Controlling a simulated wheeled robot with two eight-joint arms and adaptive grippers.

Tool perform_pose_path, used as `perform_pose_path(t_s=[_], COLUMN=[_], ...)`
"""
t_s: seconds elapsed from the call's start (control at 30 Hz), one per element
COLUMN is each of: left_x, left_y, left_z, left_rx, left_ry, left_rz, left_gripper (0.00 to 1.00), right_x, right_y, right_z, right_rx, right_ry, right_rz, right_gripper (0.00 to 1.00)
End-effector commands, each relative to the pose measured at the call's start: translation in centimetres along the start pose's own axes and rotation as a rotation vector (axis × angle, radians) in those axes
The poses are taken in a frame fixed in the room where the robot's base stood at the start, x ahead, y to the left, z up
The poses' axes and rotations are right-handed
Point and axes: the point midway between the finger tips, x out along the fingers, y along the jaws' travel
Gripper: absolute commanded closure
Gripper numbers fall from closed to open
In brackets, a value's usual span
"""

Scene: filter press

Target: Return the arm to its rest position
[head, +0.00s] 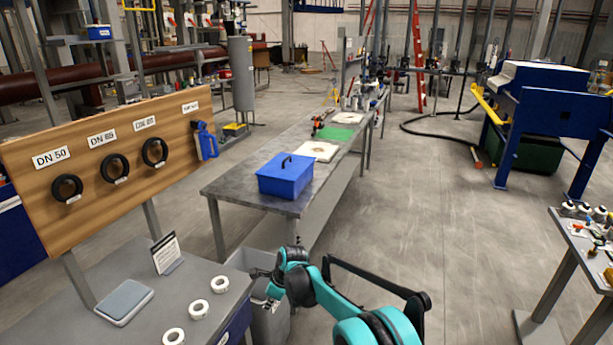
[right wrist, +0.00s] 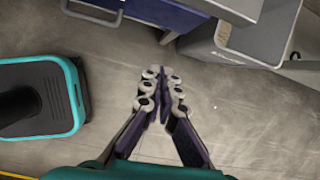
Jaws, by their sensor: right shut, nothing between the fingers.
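My right arm, teal and black, reaches up from the bottom of the head view. Its gripper (head: 262,287) is beside the right end of the grey front table (head: 115,300), in front of a grey bin (head: 272,322). In the right wrist view the right gripper (right wrist: 162,85) points over bare concrete floor. Its fingers are together with nothing between them. My left gripper does not show in either view.
The front table holds white rings (head: 198,308) and a grey pad (head: 124,301). A wooden board (head: 100,160) with black rings stands behind it. A long workbench (head: 250,190) carries a blue box (head: 286,175). Open floor (head: 430,240) lies to the right.

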Motion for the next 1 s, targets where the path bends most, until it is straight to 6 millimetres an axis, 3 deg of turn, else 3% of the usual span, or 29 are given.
perform_pose_path(t_s=[0.1, 0.27, 0.5, 0.73, 1.0], left_x=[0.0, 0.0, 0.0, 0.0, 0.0], left_y=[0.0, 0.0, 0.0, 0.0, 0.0], left_z=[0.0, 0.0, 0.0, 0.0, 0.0], left_rx=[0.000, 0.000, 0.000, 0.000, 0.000], left_ry=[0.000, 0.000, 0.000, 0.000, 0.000], left_rz=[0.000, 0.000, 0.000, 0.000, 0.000], left_gripper=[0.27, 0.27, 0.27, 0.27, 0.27], right_x=[-5.9, -14.0, -23.3, -28.6, -29.8], right_y=[-0.1, 1.1, 5.5, 11.8, 19.1], right_z=[-2.1, -5.9, -12.8, -20.0, -27.6], right_rx=[-0.160, -0.439, -0.860, -1.261, -1.683], right_ry=[0.011, 0.051, 0.163, 0.323, 0.534], right_rz=[-0.052, -0.130, -0.220, -0.259, -0.228], right_gripper=[1.00, 1.00, 1.00, 1.00, 1.00])
